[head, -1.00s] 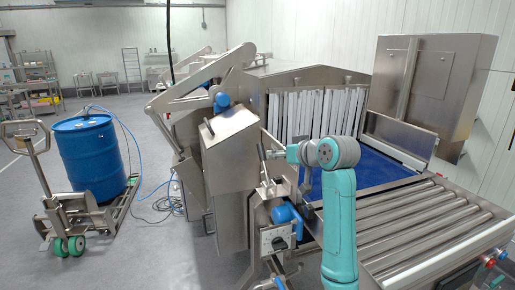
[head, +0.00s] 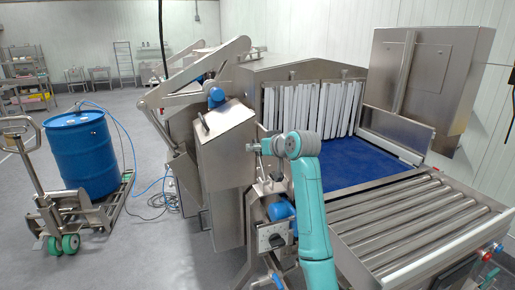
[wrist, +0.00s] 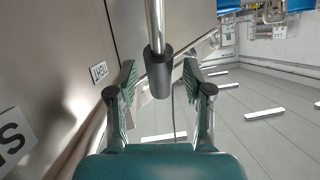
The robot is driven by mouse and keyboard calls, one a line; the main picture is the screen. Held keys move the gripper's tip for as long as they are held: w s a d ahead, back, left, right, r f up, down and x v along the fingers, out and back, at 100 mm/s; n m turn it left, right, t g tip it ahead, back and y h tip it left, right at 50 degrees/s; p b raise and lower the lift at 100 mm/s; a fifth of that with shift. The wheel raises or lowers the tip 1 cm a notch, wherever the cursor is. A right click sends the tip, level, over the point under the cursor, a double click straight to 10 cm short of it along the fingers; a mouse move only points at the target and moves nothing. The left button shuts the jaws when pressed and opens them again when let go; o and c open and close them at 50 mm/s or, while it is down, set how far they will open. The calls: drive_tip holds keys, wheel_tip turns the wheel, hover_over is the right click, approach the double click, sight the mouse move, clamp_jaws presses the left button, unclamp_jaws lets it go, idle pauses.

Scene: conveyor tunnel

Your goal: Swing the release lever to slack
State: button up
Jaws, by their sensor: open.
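The release lever (wrist: 157,72) shows in the wrist view as a bright metal rod with a black cylindrical grip at its end. My gripper (wrist: 158,82) is open, with one green-padded finger on each side of the black grip. Gaps show between the pads and the grip, so the fingers look apart from it. In the head view my gripper (head: 256,147) is at the upright post beside the conveyor's infeed, left of my teal arm. There the lever is small and largely hidden by my gripper.
A steel tunnel with white strip curtains (head: 315,108) stands behind a blue belt (head: 350,170) and a roller conveyor (head: 415,235). A blue drum (head: 85,155) on a pallet truck is at left. A small label (wrist: 98,72) is on the steel panel. Floor between is open.

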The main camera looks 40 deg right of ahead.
drive_tip(key=shift+w+f, duration=0.2)
drive_tip(key=shift+w, duration=0.2)
clamp_jaws()
